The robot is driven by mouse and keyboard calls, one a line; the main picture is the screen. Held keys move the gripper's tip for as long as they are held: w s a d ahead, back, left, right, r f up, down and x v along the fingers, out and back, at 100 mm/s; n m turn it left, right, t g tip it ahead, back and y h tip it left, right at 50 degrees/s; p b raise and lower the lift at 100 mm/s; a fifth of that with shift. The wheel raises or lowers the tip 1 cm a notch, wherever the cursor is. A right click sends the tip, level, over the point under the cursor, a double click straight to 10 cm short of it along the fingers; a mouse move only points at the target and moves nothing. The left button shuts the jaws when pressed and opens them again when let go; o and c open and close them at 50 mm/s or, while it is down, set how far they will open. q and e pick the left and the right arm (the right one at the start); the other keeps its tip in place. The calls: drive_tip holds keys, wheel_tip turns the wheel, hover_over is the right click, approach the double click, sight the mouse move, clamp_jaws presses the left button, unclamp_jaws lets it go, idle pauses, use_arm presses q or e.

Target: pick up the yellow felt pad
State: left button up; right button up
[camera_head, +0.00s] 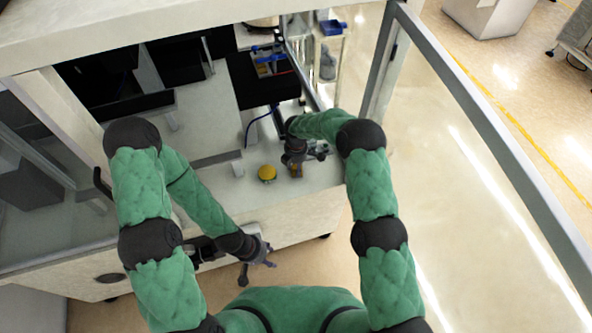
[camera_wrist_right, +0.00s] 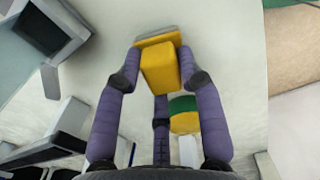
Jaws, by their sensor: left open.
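The yellow felt pad (camera_wrist_right: 160,70) is a yellow block with a grey strip along its far edge. In the right wrist view it sits between the purple fingers of my right gripper (camera_wrist_right: 161,62), whose tips lie close against its two sides. Whether it is clear of the white table is hard to tell. In the head view my right gripper (camera_head: 293,166) is over the table near its right end, and the pad is not clearly visible there. My left gripper (camera_head: 254,264) is open and empty, low in front of the table's front edge.
Grey and black fixtures stand farther back. A metal frame post (camera_head: 383,60) rises at the right.

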drive_tip(key=shift+s+f, duration=0.1)
drive_tip(key=shift+s, duration=0.05)
clamp_jaws()
drive_tip(key=shift+r, duration=0.6)
wheel_tip(320, 180, up, 3)
drive_tip(key=shift+s+f+p, duration=0.1)
drive_tip(key=shift+f+p, duration=0.05)
drive_tip(key=shift+p, duration=0.25)
drive_tip(key=s+r+p, duration=0.2)
drive_tip(key=s+r, duration=0.7)
drive_tip(key=s, duration=0.4)
drive_tip(key=shift+s+d, duration=0.15)
drive_tip(key=shift+s, duration=0.15)
drive_tip(key=shift+r, duration=0.1)
